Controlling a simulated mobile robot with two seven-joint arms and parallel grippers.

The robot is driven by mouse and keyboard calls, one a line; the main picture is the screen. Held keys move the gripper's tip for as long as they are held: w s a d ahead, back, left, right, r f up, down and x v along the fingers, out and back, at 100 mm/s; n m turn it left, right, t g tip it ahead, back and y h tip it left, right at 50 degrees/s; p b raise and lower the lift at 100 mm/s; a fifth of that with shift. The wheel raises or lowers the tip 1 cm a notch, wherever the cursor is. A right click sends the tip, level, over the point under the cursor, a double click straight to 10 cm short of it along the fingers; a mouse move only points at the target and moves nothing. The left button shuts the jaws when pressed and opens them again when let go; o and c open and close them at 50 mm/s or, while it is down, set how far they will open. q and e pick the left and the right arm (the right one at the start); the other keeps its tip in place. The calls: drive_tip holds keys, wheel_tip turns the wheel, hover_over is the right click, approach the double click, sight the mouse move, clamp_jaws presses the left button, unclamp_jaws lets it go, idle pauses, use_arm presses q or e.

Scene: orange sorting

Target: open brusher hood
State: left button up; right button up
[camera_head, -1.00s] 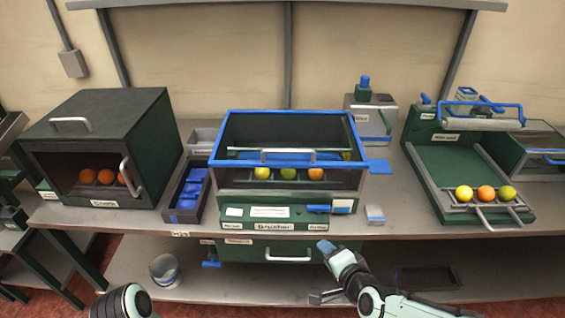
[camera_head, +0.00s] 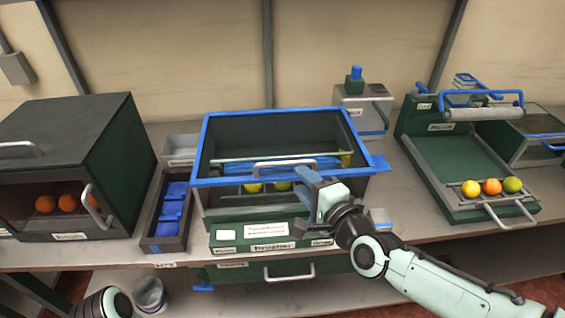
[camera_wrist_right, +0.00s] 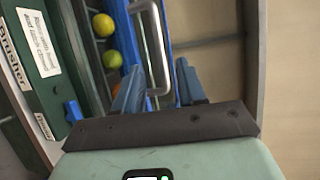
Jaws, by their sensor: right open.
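The brusher (camera_head: 272,246) is a green machine on the bench, with a clear, blue-framed hood (camera_head: 215,150) lying shut over it. A grey bar handle (camera_head: 285,166) is on the hood's front edge; it also shows in the right wrist view (camera_wrist_right: 153,42). Yellow and green fruits sit under the hood. My right gripper (camera_head: 308,190) is open at the right end of the handle. In the right wrist view its blue fingers (camera_wrist_right: 158,85) stand on either side of the handle's near end, not closed on it. Of my left arm only a part shows; its gripper is out of view.
A dark box with oranges (camera_head: 70,201) stands left, beside a tray of blue blocks (camera_head: 172,212). A green sloped machine (camera_head: 455,160) with three fruits on its front rack stands right. A grey dispenser (camera_head: 362,110) is behind. A bucket (camera_head: 149,295) is on the lower shelf.

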sight(285, 165)
drive_tip(key=b+x, duration=0.1)
drive_tip(key=x, duration=0.8)
drive_tip(key=shift+w+a+f, duration=0.15)
drive_tip(key=shift+w, duration=0.2)
clamp_jaws()
